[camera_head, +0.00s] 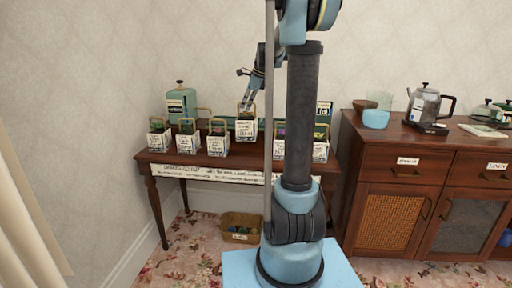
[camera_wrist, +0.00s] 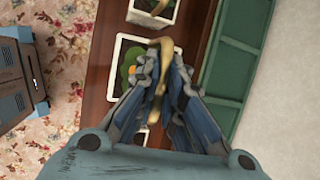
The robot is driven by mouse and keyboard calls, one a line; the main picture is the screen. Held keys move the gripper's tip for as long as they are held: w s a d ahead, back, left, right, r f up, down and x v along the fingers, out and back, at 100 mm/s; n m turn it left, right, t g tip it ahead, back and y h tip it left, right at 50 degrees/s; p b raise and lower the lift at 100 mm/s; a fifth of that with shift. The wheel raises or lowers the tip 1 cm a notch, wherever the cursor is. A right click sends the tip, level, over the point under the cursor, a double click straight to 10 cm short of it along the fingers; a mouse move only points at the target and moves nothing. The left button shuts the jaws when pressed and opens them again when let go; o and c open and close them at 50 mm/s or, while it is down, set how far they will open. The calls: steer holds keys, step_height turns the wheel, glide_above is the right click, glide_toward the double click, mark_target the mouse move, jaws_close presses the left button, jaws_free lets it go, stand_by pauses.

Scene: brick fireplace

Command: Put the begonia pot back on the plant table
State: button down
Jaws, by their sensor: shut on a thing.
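My gripper (camera_head: 247,100) is above the plant table (camera_head: 236,167) in the head view. It is shut on the brass handle of a small white labelled pot (camera_head: 246,128).
Similar handled pots (camera_head: 218,141) stand in a row on both sides, close by. A green watering can (camera_head: 181,103) is at the back left, and a green tray (camera_wrist: 237,55) lies along the wall side. A box (camera_head: 240,228) is on the floor below. A wooden cabinet (camera_head: 424,163) stands right.

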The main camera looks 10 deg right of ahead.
mark_target(252, 118)
steer(key=f, duration=0.1)
steer(key=d+f, duration=0.1)
steer(key=f, duration=0.3)
steer(key=shift+d, duration=0.35)
steer(key=shift+f, duration=2.1)
steer(key=c, duration=1.7)
jaws_free()
